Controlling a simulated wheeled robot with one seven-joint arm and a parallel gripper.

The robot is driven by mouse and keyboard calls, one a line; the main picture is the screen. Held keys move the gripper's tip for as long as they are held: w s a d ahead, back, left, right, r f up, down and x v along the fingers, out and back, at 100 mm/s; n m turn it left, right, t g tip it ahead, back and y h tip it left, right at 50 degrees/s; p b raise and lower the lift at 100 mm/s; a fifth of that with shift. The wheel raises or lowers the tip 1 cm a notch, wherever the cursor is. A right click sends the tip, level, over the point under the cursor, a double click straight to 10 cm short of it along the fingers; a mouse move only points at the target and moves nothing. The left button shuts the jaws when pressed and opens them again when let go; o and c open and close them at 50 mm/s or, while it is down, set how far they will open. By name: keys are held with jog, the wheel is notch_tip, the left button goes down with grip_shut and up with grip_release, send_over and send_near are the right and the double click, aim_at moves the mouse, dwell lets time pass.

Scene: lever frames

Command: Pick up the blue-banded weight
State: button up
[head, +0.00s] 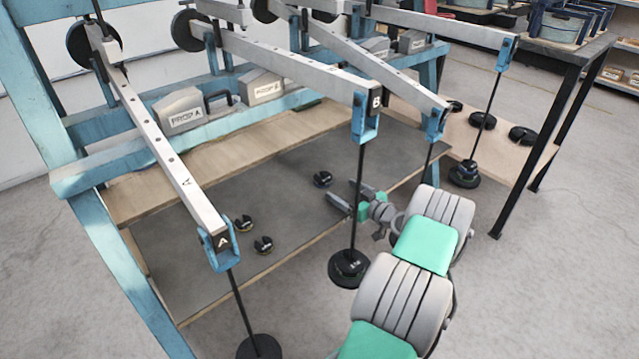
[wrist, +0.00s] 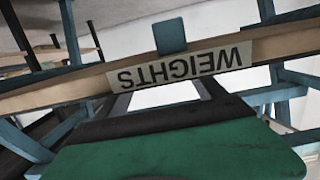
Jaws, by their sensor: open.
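Small dark slotted weights lie on the grey shelf mat (head: 190,230): one weight (head: 322,179) at the back right, and two weights, one (head: 243,223) and another (head: 263,245), nearer the front left. They look dark with faint coloured bands; I cannot tell for sure which band is blue. My gripper (head: 342,193) is open and empty near the shelf's front edge, to the right of the back-right weight and apart from it. The rod of hanger B passes close to it in the head view. No weight shows in the wrist view.
Lever arms A (head: 160,140) and B (head: 280,62) slope over the shelf. Hanger B's rod (head: 357,200) carries a dark weight stack (head: 348,268). Hanger A's rod (head: 240,305) hangs at the front. The wrist view shows an upside-down WEIGHTS label (wrist: 180,68) on a wooden edge.

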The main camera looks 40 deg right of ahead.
aim_at(328, 180)
jog(key=shift+y, duration=0.3)
jog(key=w, duration=0.2)
jog(key=w+b, duration=0.1)
jog(key=w, duration=0.2)
jog(key=w+a+b, duration=0.1)
jog(key=w, duration=0.1)
jog(key=shift+w+f, duration=0.25)
jog(key=shift+w, duration=0.3)
jog(key=shift+s+d+r, duration=0.1)
jog(key=c, duration=1.6)
jog(key=shift+r, duration=0.1)
jog(key=shift+c, duration=0.7)
jog(key=shift+r, duration=0.25)
